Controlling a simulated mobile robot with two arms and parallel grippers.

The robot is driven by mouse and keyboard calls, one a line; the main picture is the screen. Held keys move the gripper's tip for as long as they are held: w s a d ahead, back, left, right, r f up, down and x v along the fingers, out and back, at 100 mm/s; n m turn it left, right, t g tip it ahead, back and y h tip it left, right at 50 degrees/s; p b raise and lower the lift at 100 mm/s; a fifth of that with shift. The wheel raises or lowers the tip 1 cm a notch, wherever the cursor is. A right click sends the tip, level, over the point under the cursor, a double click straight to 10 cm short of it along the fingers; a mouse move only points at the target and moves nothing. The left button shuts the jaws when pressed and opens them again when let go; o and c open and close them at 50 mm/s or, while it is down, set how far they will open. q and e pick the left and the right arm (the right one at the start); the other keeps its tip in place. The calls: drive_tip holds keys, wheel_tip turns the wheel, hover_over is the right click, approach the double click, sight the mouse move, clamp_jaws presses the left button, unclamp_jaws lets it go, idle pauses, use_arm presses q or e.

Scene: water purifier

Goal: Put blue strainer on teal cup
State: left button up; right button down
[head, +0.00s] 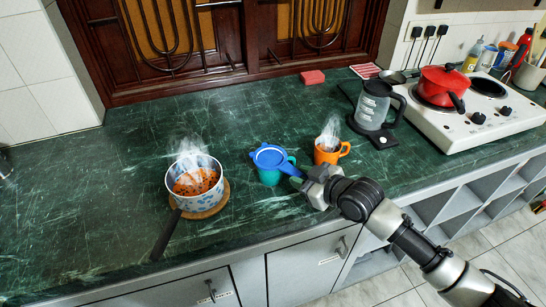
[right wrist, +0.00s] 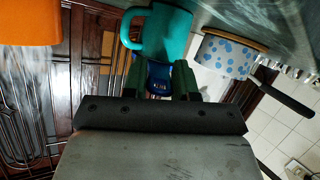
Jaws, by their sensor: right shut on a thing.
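The blue strainer (head: 268,157) is over the mouth of the teal cup (head: 268,177) in the head view; whether it rests on the rim is hard to tell. My right gripper (head: 300,182) is just right of the cup, shut on the strainer's handle. In the right wrist view, a blue part of the strainer (right wrist: 158,78) shows between the fingers of my right gripper (right wrist: 160,86), with the teal cup (right wrist: 165,32) and its handle close by. My left gripper is not in view.
A steaming orange mug (head: 331,150) stands just right of the teal cup. A steaming patterned pot (head: 196,182) on a wooden trivet is to the left. A kettle (head: 373,105) and a stove with a red pot (head: 443,84) are at the right. The counter's left side is clear.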

drive_tip(key=shift+c, duration=1.6)
unclamp_jaws()
wheel_tip(320, 180, up, 7)
drive_tip(key=p, duration=0.7)
